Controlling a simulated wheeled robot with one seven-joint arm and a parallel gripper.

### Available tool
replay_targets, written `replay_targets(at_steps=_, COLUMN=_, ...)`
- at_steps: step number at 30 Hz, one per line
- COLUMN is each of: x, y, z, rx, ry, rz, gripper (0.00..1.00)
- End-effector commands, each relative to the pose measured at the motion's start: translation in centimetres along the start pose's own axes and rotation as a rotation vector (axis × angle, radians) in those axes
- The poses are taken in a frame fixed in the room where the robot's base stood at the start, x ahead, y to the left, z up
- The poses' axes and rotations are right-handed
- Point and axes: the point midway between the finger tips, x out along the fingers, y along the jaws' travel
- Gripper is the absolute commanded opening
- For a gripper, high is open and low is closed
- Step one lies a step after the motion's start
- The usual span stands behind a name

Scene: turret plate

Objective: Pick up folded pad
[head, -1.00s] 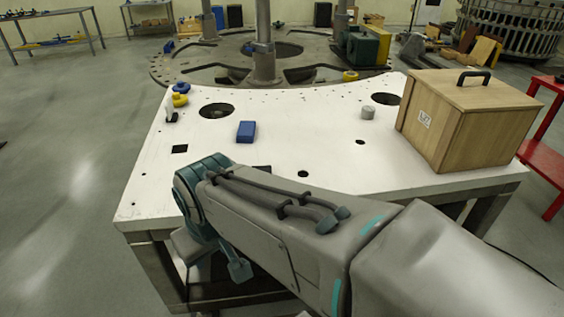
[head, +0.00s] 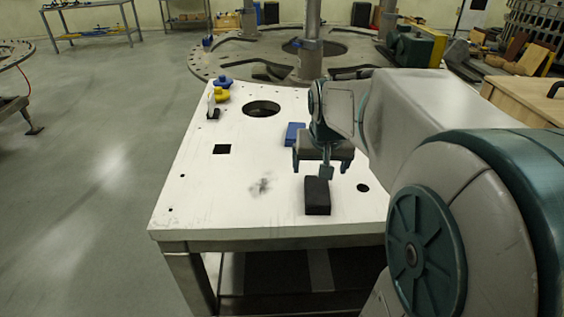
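A black block-like thing (head: 317,197) lies on the white plate near its front edge in the head view. A smaller blue block-like thing (head: 292,133) lies farther back, partly hidden by my wrist. I cannot tell for sure which of the two is the folded pad. My gripper (head: 326,175) points down just above the far end of the black thing. Its fingers overlap in this view, so their gap is not clear. I see nothing held between them.
The white plate (head: 225,190) has a round hole, a square hole and a dark smudge. Yellow (head: 221,97) and blue (head: 222,84) knob-like parts stand at its back left. A wooden box (head: 520,97) is at the right, partly hidden by my arm. The plate's left side is mostly clear.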

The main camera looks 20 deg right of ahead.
Motion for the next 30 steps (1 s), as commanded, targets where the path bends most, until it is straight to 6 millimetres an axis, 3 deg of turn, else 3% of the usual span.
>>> replay_targets(at_steps=12, x=7.0, y=0.1, z=-0.5, rx=0.007, ry=-0.001, rz=0.003, gripper=0.85)
replay_targets(at_steps=23, x=9.8, y=0.3, z=-0.4, rx=0.008, ry=0.000, rz=0.003, gripper=0.85)
replay_targets(at_steps=30, x=12.9, y=0.6, z=-0.3, rx=0.007, ry=0.000, rz=0.003, gripper=0.85)
